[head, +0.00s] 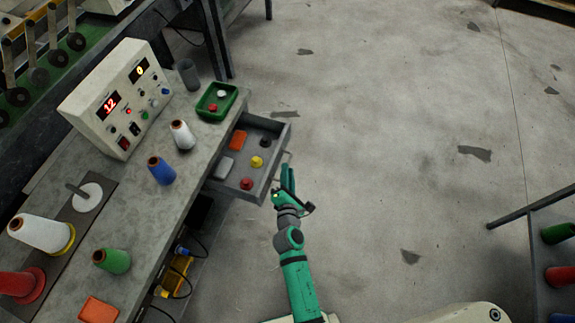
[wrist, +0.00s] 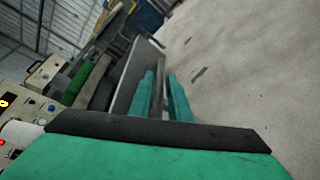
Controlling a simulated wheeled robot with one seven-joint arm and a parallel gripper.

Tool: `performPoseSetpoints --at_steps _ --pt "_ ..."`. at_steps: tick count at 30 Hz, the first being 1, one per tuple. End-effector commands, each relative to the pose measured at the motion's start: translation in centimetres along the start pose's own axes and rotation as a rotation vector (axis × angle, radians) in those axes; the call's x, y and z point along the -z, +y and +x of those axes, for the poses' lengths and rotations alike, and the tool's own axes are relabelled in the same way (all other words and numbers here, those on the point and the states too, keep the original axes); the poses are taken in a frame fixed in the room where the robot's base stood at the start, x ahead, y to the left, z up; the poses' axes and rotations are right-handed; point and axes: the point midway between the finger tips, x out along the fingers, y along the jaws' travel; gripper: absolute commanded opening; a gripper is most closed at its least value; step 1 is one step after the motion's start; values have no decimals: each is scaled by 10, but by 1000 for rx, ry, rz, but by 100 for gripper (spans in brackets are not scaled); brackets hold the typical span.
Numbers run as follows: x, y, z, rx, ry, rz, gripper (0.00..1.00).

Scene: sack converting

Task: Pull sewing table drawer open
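The sewing table drawer (head: 258,191) is grey and stands out from the table's right side, its inside showing. Its bar handle (head: 286,160) is on the front face. My gripper (head: 288,170) is at the handle, on the floor side of the drawer front. In the wrist view, the green fingers of my gripper (wrist: 161,82) lie on both sides of the handle bar (wrist: 158,92), close against it. The drawer front (wrist: 132,72) is beside the left finger. The drawer holds an orange box, a light grey box and several small spools.
A rack (head: 553,255) with spools stands at the lower right. The floor between is clear.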

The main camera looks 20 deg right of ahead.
Motion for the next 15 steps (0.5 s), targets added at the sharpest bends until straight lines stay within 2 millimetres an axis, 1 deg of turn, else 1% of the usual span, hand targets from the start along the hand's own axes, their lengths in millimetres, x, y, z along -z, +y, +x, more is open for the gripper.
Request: performPoseSetpoints --at_steps 1,3,7,12,15 --pt "-1 -1 -11 1 0 -1 17" --pt "-1 -1 -23 1 -1 -1 17" --pt "0 -1 -43 1 1 -1 17" --pt "1 0 -59 0 1 1 17" --pt "1 1 -63 -1 2 0 17"
